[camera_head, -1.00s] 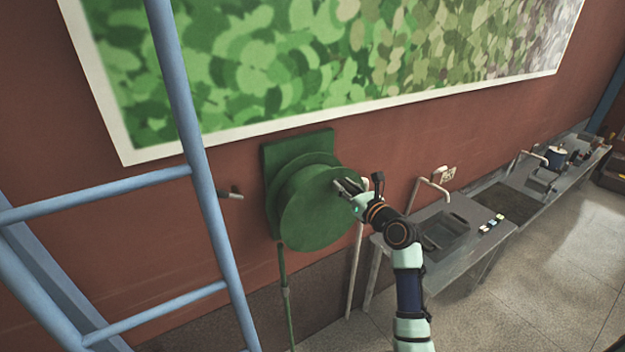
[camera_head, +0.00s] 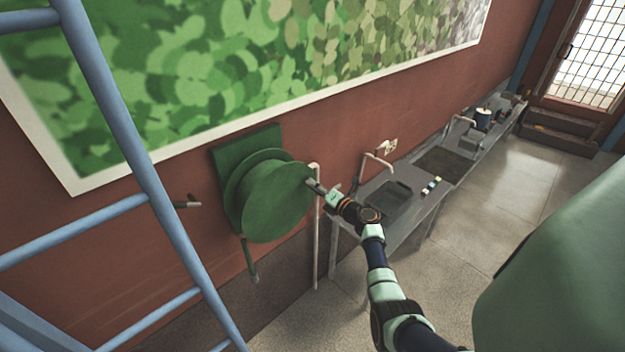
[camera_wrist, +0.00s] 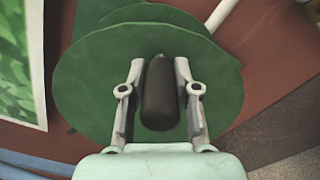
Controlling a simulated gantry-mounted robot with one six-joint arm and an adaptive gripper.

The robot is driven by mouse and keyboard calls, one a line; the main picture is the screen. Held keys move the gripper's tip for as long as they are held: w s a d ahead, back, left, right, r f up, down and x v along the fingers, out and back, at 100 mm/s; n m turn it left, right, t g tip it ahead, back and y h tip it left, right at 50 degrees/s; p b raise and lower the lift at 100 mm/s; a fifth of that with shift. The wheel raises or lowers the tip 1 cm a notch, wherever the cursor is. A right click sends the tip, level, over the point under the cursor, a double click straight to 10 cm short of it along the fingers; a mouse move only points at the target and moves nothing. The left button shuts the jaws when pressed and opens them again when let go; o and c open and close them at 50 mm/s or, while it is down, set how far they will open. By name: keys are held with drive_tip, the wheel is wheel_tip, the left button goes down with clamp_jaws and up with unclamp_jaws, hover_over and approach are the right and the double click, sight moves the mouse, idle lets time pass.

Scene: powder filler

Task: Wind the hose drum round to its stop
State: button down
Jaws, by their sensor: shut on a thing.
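The green hose drum (camera_head: 272,205) is mounted on the brown-red wall by a green plate. Its round face fills the middle of the wrist view (camera_wrist: 85,85). A dark crank handle (camera_wrist: 160,95) stands out from the drum face near its rim. My gripper (camera_wrist: 160,85) is shut on this handle, one finger on each side. In the head view my gripper (camera_head: 313,186) is at the right edge of the drum, and the handle is mostly hidden by it. A short length of green hose (camera_head: 250,262) hangs below the drum.
A blue ladder-like frame (camera_head: 120,110) stands at the left front. A white pipe (camera_head: 317,240) runs down the wall just right of the drum. A grey bench (camera_head: 415,205) with sinks stretches away to the right. Open floor (camera_head: 480,230) lies in front of the bench.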

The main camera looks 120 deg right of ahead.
drive_tip(key=f+m, duration=0.2)
drive_tip(key=f, duration=0.1)
drive_tip(key=shift+s+d+m, duration=0.1)
drive_tip(key=shift+s+m, duration=0.2)
drive_tip(key=shift+m, duration=0.1)
drive_tip(key=shift+f+m, duration=0.7)
drive_tip(key=shift+f, duration=0.15)
drive_tip(key=c, duration=0.8)
unclamp_jaws()
drive_tip(key=shift+w, duration=0.1)
drive_tip(key=shift+c, duration=0.2)
drive_tip(key=v, duration=1.2)
